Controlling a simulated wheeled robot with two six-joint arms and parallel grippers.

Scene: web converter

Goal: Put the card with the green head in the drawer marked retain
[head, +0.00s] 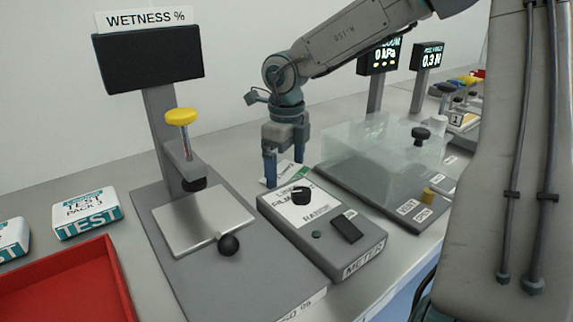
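A thin white card with green on it (286,177) lies on the bench just behind the meter box, partly hidden by that box and my gripper. Its full heading cannot be read. My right gripper (285,172) points down over the card, its two fingers apart on either side with a gap between them. I cannot tell whether the fingertips touch the card. No drawer marked retain shows in this view. My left gripper is out of view.
The meter box (340,257) with knob stands in front of the gripper. The wetness stand (160,120) is left, a clear-covered unit (385,150) right. A red tray (75,290) and test packs (86,213) sit at far left. My own arm link fills the right side.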

